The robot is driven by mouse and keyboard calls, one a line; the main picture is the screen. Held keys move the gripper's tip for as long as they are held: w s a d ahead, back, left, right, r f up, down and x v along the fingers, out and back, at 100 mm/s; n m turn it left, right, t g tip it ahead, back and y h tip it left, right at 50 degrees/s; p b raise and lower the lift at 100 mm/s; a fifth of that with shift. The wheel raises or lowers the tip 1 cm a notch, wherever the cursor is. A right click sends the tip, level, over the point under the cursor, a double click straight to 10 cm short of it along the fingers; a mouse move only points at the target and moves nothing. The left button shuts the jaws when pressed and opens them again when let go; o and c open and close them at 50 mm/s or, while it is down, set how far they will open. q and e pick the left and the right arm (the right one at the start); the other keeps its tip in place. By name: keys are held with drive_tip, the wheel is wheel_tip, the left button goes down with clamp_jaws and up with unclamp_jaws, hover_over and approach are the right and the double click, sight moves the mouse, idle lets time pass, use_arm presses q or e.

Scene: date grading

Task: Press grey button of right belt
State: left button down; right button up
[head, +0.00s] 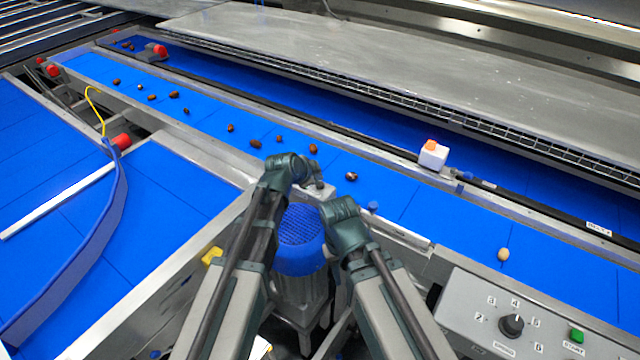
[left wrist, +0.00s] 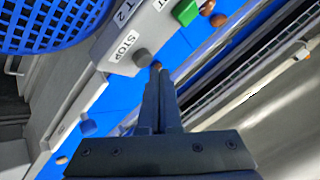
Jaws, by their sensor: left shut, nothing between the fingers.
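The grey button (left wrist: 141,56) sits beside the STOP label on a small grey control box (left wrist: 115,42) in the left wrist view. A green button (left wrist: 186,12) is farther along the same box. My left gripper (left wrist: 157,68) is shut and empty, its fingertips just to the right of the grey button in the picture; I cannot tell whether they touch the box. In the head view my left gripper (head: 318,185) is at the near edge of the blue belt (head: 400,200), and the grey button is not discernible there. My right wrist (head: 345,225) is lower; its fingers are not clear.
Several brown dates (head: 255,143) and a pale one (head: 503,254) lie on the belt. A panel (head: 480,310) with a black knob (head: 512,325) and a green button (head: 577,335) is at lower right. A white box (head: 433,154) sits across the belt.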

sight(317, 186)
idle(0.5)
use_arm(q)
drive_tip(key=shift+f+b, duration=0.4)
drive_tip(key=shift+b, duration=0.05)
drive_tip(key=shift+f+b, duration=0.45)
idle(0.5)
drive_tip(key=shift+r, duration=0.15)
drive_tip(key=shift+r+p, duration=0.7)
drive_tip(key=shift+p, duration=0.2)
wheel_tip(317, 186, up, 5)
drive_tip(key=p, duration=0.5)
drive_tip(key=shift+r, duration=0.1)
